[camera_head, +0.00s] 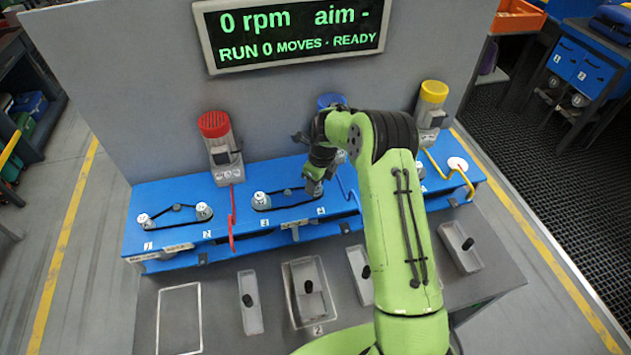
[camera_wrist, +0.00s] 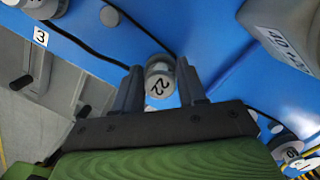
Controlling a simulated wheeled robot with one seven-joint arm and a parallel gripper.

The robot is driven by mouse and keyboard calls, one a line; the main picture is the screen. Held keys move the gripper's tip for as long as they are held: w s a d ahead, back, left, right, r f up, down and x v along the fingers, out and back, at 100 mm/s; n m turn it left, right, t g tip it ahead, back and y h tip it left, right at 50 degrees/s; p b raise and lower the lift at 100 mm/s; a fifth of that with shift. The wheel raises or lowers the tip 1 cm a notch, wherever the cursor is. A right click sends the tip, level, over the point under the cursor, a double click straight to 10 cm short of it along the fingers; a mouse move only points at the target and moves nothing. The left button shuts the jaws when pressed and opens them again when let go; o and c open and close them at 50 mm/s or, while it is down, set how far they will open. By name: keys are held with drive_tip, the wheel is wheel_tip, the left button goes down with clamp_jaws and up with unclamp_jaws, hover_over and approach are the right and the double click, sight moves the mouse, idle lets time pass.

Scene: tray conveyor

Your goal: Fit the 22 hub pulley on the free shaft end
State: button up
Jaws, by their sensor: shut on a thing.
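The pulley marked 22 (camera_wrist: 159,84) is a pale grey cylinder between the two fingers of my gripper (camera_wrist: 160,92) in the wrist view. My gripper is shut on it, numbered face towards the camera. In the head view my gripper (camera_head: 314,184) is over the blue deck (camera_head: 225,236), to the right of the pulley at label 3 (camera_head: 262,200). A black belt passes behind the held pulley in the wrist view. The shaft under it is hidden, and I cannot tell whether the pulley is on a shaft or above it.
The display (camera_head: 290,35) reads 0 rpm, RUN 0 MOVES, READY. Red (camera_head: 215,125) and yellow (camera_head: 434,92) motors stand behind the deck. Grey trays with black posts (camera_head: 248,318) lie in front. A yellow bent bar (camera_head: 452,175) is at the right. My arm covers much of the deck's right part.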

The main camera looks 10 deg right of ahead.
drive_tip(key=shift+f+b, duration=0.55)
drive_tip(key=shift+f, duration=0.25)
drive_tip(key=o, duration=1.2)
drive_tip(key=shift+c, duration=0.2)
drive_tip(key=shift+r, duration=0.15)
wheel_tip(320, 180, up, 15)
drive_tip(key=s+d, duration=0.1)
drive_tip(key=shift+s+d+r, duration=0.2)
drive_tip(key=shift+s+d, duration=0.15)
